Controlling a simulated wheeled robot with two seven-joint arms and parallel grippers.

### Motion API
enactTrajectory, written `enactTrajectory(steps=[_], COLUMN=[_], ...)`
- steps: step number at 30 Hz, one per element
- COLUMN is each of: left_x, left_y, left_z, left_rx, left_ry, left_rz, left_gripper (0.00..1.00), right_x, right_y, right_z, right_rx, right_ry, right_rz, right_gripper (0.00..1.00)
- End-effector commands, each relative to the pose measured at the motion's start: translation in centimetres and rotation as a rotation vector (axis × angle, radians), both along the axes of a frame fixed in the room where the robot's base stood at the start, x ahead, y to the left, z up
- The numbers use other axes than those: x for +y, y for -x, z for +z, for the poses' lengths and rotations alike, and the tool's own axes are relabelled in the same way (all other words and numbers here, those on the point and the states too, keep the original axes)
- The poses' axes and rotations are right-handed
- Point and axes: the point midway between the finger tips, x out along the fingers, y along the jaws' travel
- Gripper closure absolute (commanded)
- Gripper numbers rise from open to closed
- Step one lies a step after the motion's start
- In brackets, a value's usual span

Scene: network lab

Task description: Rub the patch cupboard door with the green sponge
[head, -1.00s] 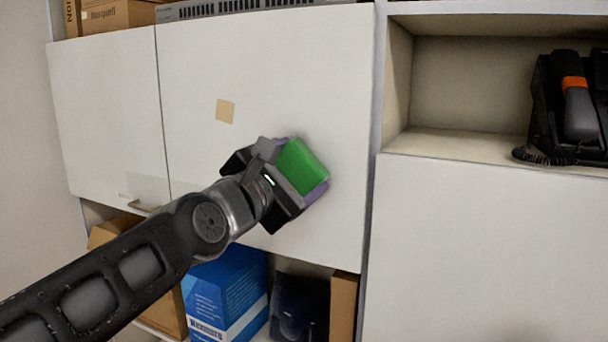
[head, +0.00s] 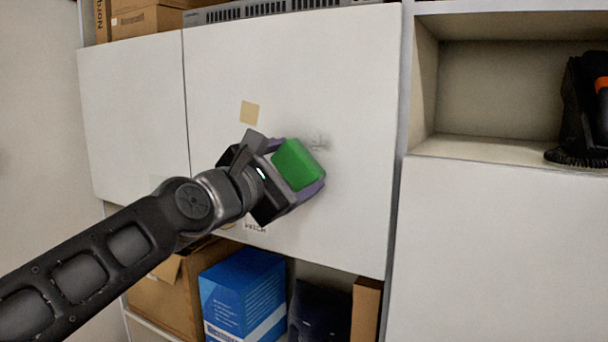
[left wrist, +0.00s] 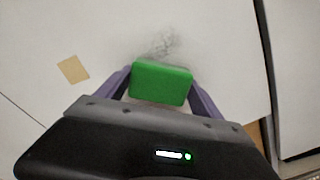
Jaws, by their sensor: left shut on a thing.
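The patch cupboard door (head: 350,90) is a white panel in the middle of the head view, with a partly covered label near its lower edge (head: 256,226). My left gripper (head: 287,170) is shut on the green sponge (head: 299,163) in front of the door. A grey smudge (head: 319,141) shows on the door just beyond the sponge. In the left wrist view the sponge (left wrist: 161,83) sits between the two purple fingers, with the smudge (left wrist: 163,45) just above it. I cannot tell whether the sponge touches the door. My right gripper is not in view.
A tan square (head: 249,112) is on the door. Another white door (head: 132,115) is at left. An open shelf (head: 490,146) with a black device is at right. A blue box (head: 243,290) and cardboard boxes stand below.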

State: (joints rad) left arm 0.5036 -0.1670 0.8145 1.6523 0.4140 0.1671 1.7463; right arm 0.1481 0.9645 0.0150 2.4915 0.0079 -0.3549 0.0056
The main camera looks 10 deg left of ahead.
Motion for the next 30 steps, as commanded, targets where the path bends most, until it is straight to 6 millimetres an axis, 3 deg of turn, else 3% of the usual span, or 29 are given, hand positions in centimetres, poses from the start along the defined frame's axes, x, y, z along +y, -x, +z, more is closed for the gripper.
enactTrajectory(steps=[6,19,30], left_x=[1.2,1.6,4.3], left_y=[-0.5,-0.7,-1.9], left_z=[-0.1,-0.1,-0.1], left_rx=[0.001,0.001,0.002], left_ry=[0.002,0.002,0.003], left_rz=[0.000,0.000,-0.001], left_gripper=[0.56,0.56,0.56], right_x=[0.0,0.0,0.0], right_y=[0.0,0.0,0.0], right_z=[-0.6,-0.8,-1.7], right_rx=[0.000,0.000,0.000], right_ry=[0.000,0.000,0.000], right_rz=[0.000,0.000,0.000], right_gripper=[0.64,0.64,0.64])
